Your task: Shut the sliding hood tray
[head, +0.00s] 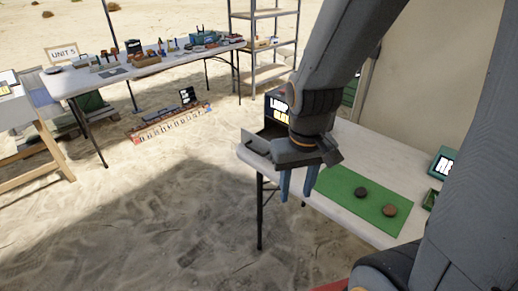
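A dark box (273,125) with a lit white and yellow label stands at the back left corner of the white table; it looks like the hood. A flat dark grey tray (256,143) sticks out from its lower left side, towards the table's edge, so it is pulled out. My gripper (297,186) points down in front of the box and to the right of the tray. Its two blue fingers are apart with nothing seen between them. My gripper and arm hide the right part of the box. I cannot tell whether they touch the tray.
A green mat (352,200) with a black disc (360,193) and a brown disc (390,210) lies right of my gripper. Green boxes (441,163) stand at the far right. A crowded table (150,67) and a shelf rack (265,45) stand behind. Sand lies open at left.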

